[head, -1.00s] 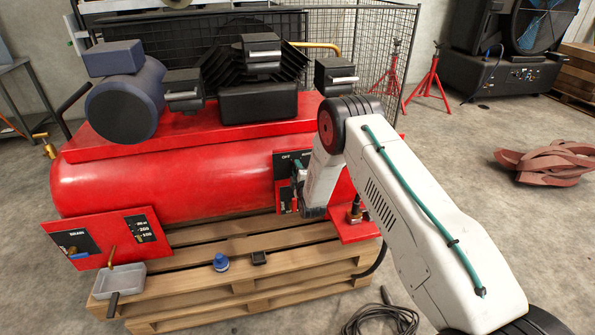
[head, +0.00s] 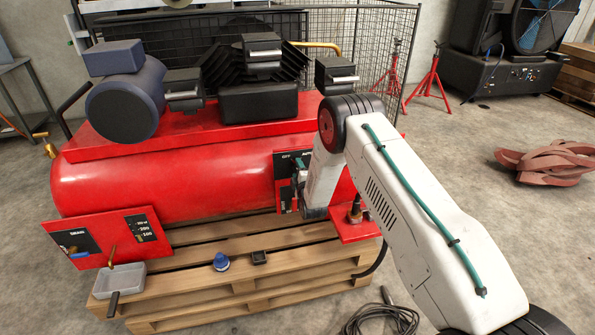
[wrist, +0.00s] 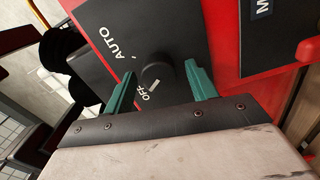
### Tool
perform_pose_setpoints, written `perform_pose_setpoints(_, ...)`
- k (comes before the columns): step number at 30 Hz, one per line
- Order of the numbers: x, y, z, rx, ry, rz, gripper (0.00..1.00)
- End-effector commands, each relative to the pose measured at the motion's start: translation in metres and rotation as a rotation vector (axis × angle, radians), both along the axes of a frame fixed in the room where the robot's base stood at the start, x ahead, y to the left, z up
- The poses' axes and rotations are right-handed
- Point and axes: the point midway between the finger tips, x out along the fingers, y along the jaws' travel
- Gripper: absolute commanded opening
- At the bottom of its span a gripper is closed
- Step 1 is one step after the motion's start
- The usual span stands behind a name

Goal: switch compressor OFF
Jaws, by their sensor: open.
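The red compressor (head: 160,180) stands on a wooden pallet. Its black switch panel (head: 281,162) is at the tank's right end, partly hidden by my arm in the head view. In the wrist view the panel (wrist: 185,35) carries the labels AUTO and OFF. A round black knob (wrist: 157,73) sits on it, with a white mark on the side near OFF. My gripper (wrist: 160,72) is open, its green fingers on either side of the knob. A gap shows beside each finger; I cannot tell whether either touches. In the head view my gripper (head: 298,172) is small and partly hidden.
A grey tray (head: 120,281), a blue cap (head: 221,262) and a small black block (head: 259,257) lie on the pallet (head: 200,290).

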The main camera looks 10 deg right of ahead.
Motion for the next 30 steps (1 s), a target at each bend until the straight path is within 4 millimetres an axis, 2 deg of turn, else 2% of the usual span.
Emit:
perform_pose_setpoints(6, -0.037, 0.001, 0.0, 0.0, 0.003, 0.0, 0.57)
perform_pose_setpoints(12, -0.064, 0.001, -0.001, -0.001, 0.002, 0.001, 0.57)
perform_pose_setpoints(17, -0.071, 0.001, 0.0, 0.0, 0.001, 0.001, 0.57)
perform_pose_setpoints(30, -0.071, 0.001, 0.0, 0.0, 0.001, 0.001, 0.57)
